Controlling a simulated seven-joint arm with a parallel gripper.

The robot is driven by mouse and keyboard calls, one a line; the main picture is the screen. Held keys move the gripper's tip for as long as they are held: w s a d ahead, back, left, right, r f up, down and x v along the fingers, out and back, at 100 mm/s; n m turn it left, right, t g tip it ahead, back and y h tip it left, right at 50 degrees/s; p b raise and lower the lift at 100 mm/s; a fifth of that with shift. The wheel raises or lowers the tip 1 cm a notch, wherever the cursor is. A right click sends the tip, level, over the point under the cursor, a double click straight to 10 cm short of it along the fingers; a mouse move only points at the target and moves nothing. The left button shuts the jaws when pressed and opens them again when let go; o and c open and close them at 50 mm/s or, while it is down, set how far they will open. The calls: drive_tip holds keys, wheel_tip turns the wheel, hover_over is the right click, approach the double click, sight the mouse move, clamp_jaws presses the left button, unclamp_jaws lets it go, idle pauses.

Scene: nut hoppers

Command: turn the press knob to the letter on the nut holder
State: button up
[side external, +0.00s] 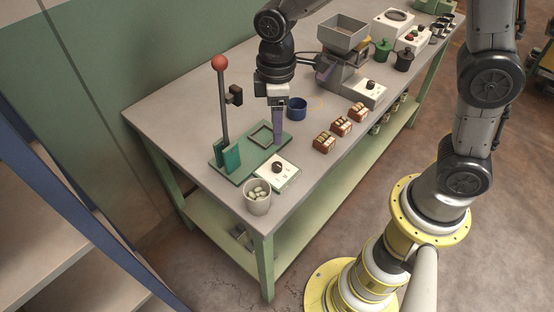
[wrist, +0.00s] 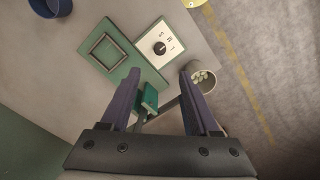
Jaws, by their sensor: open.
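The press has a green base (side external: 235,167) and an upright lever with a red ball (side external: 219,62) at the table's near left end. Its black knob (side external: 277,167) sits on a white letter panel (side external: 285,176); in the wrist view the knob (wrist: 159,48) has small letters beside it, too small to read surely. The press's square frame (side external: 262,134) looks empty. Several brown nut holders (side external: 324,143) stand in a row to the right; no letter on them is readable. My gripper (wrist: 158,74) is open and empty, with purple fingers pointing down above the press base, apart from the knob.
A pale cup of greenish pieces (side external: 257,197) stands at the near table corner by the knob panel. A blue cup (side external: 297,108) is behind my gripper. A grey hopper (side external: 343,33) with its own knob panel (side external: 364,91) stands farther back. The table's left part is clear.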

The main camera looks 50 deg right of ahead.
sight(277, 165)
wheel_tip(277, 165, down, 13)
drive_tip(key=shift+r, duration=0.2)
idle(0.3)
clamp_jaws()
